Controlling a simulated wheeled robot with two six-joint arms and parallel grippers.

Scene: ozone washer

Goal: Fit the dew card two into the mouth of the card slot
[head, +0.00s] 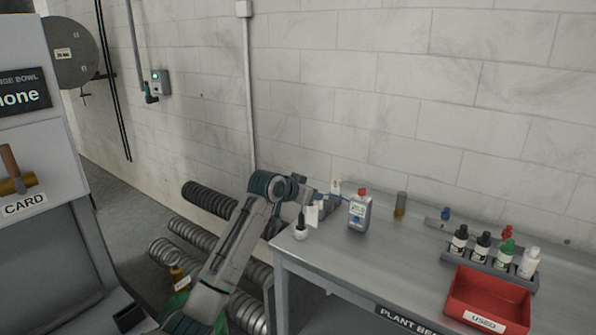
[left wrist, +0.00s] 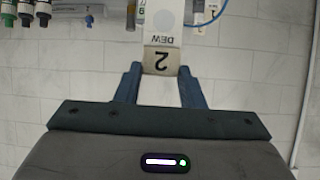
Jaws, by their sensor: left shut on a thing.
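My left gripper (head: 306,197) is over the left end of the bench, at the end of its raised arm. In the left wrist view, its blue fingers (left wrist: 160,70) are shut on the dew card two (left wrist: 163,30), a white card with a tan end marked 2 and the word DEW. In the head view the card (head: 312,215) shows small and pale below the gripper. A label reading CARD (head: 24,204) is on the grey cabinet at the left, under a brass and brown fitting. I cannot make out the slot's mouth. My right gripper is in neither view.
Coiled hoses (head: 190,240) lie between bench and cabinet.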

